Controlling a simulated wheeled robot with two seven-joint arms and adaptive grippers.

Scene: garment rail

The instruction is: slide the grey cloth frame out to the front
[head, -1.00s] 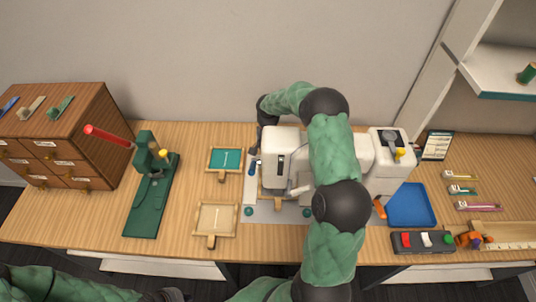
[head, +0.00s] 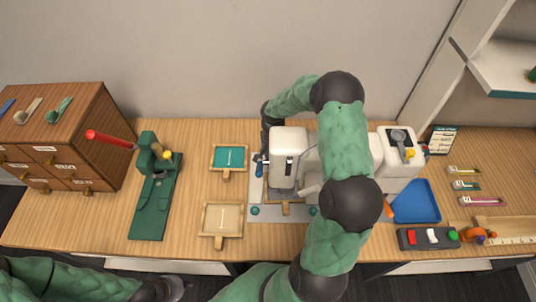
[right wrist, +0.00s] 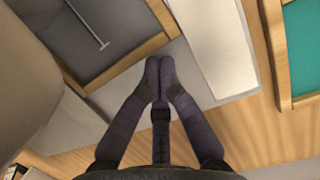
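The grey cloth frame, a wooden frame with grey cloth, lies under the head of the white machine (head: 289,143). In the head view its wooden front edge and handle (head: 285,208) show; the machine hides most of the rest. In the right wrist view its grey cloth (right wrist: 75,40) and wooden corner (right wrist: 165,35) show at upper left. My right gripper (head: 260,170) reaches down at the machine's left side. In the right wrist view its fingertips (right wrist: 158,68) are together beside the frame's corner, with nothing visible between them. My left gripper (head: 172,289) is low at the bottom left, its fingers unclear.
A teal cloth frame (head: 230,158) and a beige cloth frame (head: 220,218) lie left of the machine. A green press (head: 153,205) with a red lever stands farther left. A blue tray (head: 415,203) and a switch box (head: 428,238) are at right. Some tabletop before the machine is free.

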